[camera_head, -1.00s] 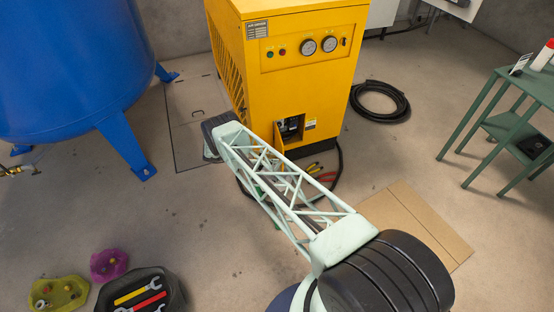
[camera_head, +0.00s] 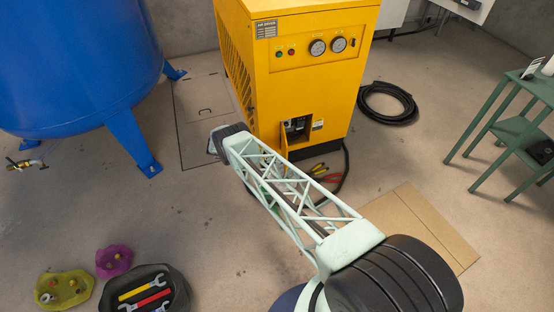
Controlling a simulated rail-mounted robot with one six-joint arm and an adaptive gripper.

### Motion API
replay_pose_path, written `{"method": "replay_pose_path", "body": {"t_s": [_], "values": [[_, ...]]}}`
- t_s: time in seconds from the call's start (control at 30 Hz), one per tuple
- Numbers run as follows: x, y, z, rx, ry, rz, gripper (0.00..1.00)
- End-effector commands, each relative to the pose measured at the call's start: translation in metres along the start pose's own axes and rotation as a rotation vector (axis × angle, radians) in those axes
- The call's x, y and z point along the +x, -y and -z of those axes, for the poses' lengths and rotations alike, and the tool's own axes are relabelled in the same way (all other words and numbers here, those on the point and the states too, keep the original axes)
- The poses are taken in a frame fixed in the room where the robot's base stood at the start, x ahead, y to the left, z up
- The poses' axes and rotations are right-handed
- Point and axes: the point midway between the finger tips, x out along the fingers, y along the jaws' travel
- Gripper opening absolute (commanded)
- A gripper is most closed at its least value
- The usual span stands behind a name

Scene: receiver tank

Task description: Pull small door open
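The yellow air dryer (camera_head: 290,85) stands at the back centre. Low on its front is a small opening (camera_head: 298,127) with dark parts inside. A narrow yellow flap, which looks like the small door (camera_head: 284,139), stands out from the opening's left edge, so the door appears at least partly open. My pale green lattice arm runs from the bottom right up to just left of the dryer's lower front. It passes below the opening in the picture. My gripper cannot be made out; the arm may hide it. I cannot tell whether anything touches the door.
A blue tank (camera_head: 75,70) on legs stands at left. Tools with coloured handles (camera_head: 325,175) lie by the dryer's base. A coiled black hose (camera_head: 388,103), a cardboard sheet (camera_head: 425,225) and a green table (camera_head: 520,130) are at right. A black tool bowl (camera_head: 165,275) sits at lower left.

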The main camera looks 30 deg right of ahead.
Motion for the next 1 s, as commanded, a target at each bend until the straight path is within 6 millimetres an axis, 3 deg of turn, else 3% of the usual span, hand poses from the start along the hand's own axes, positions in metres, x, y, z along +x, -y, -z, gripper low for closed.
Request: {"method": "replay_pose_path", "body": {"t_s": [0.07,0.1,0.23,0.67,1.0], "values": [[0.001,-0.001,-0.001,-0.001,0.001,-0.001,0.00],[0.000,-0.001,-0.001,-0.001,0.001,0.000,0.15],[0.000,-0.001,-0.001,-0.001,0.001,0.000,0.27],[-0.003,0.000,0.000,0.000,0.000,0.001,0.27],[-0.030,0.000,-0.001,0.001,0.001,0.001,0.27]]}}
